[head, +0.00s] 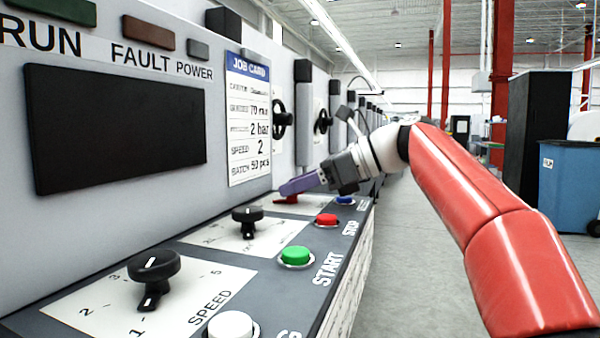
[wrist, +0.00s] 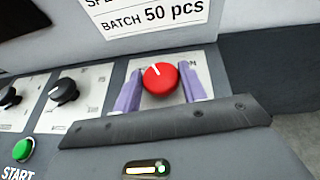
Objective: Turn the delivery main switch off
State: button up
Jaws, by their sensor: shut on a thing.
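The main switch is a red rotary knob (wrist: 160,78) on a white plate, in the middle of the wrist view. Its white mark points up and slightly left. A letter N shows on the plate to its right; the rest of the lettering is hidden. In the head view only a red sliver of the knob (head: 286,199) shows below my fingers. My gripper (head: 284,190) reaches the panel with its purple fingers. In the wrist view my gripper (wrist: 161,69) has one finger on each side of the knob, shut on it.
Nearer on the panel are a black speed knob (head: 153,265), another black knob (head: 247,215), a green START button (head: 295,256) and a red STOP button (head: 326,220). A blue button (head: 345,201) lies close below my wrist. A job card (head: 248,120) hangs above. The aisle floor is clear.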

jog(key=shift+w+r+n+g+p, duration=0.15)
jog(key=shift+r+n+g+p, duration=0.05)
jog(key=shift+n+g+p, duration=0.4)
jog(key=shift+w+r+n+g+p, duration=0.1)
jog(key=shift+r+n+g+p, duration=0.1)
jog(key=shift+n+g+p, duration=0.35)
jog(key=shift+f+n+g, duration=0.25)
jog(key=shift+f+g, duration=0.05)
jog(key=shift+g, duration=0.15)
jog(key=shift+n+g, duration=0.3)
jog(key=shift+g, duration=0.1)
jog(key=o, duration=1)
jog(key=shift+c, duration=0.2)
jog(key=v, duration=0.7)
jog(key=shift+d+f, duration=0.1)
jog(key=shift+d, duration=0.3)
